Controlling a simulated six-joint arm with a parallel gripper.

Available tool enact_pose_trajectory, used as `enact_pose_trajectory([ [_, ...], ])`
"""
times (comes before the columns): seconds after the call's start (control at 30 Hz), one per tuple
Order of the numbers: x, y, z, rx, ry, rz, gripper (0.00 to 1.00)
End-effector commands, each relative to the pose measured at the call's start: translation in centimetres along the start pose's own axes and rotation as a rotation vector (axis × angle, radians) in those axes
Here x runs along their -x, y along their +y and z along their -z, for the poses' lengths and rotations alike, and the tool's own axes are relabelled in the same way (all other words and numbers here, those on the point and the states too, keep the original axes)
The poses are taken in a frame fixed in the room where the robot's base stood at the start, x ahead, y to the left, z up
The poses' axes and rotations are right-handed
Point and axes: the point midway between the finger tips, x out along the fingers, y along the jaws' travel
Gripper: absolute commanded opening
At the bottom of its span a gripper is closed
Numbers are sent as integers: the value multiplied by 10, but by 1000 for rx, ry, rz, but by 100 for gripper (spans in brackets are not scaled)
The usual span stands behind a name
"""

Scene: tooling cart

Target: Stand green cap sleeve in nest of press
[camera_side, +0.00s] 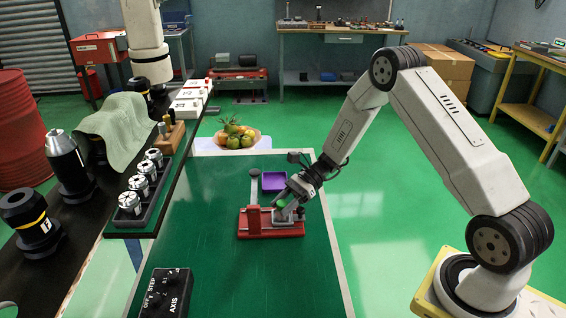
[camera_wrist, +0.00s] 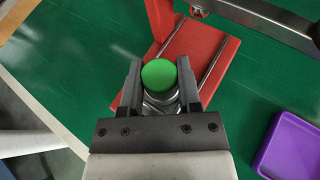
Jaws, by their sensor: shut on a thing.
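The sleeve with the green cap (camera_wrist: 159,75) is upright between the two fingers of my gripper (camera_wrist: 159,82) in the wrist view. Its metal body shows below the cap. In the side view my gripper (camera_side: 291,203) is low over the right part of the red press (camera_side: 256,232), with the green cap (camera_side: 281,204) at its fingers. The press's red base (camera_wrist: 190,50) also shows in the wrist view, behind and beneath the sleeve. The nest is hidden by the sleeve and fingers, so I cannot tell whether the sleeve's foot touches it.
A purple tray (camera_side: 273,181) lies behind the press, and shows at right in the wrist view (camera_wrist: 290,145). A rack of collets (camera_side: 140,195) and a black control box (camera_side: 167,293) stand to the left. The green top (camera_side: 275,280) before the press is clear.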

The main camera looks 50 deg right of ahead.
Motion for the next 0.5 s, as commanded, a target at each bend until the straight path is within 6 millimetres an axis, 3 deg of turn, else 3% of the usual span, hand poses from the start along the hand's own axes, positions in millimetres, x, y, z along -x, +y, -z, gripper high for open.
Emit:
enact_pose_trajectory([
  [0.43,-2,0,4,1,-1,0,0],
  [0.47,-2,0,4,1,0,0,49],
  [0.5,-1,0,4,1,0,0,62],
])
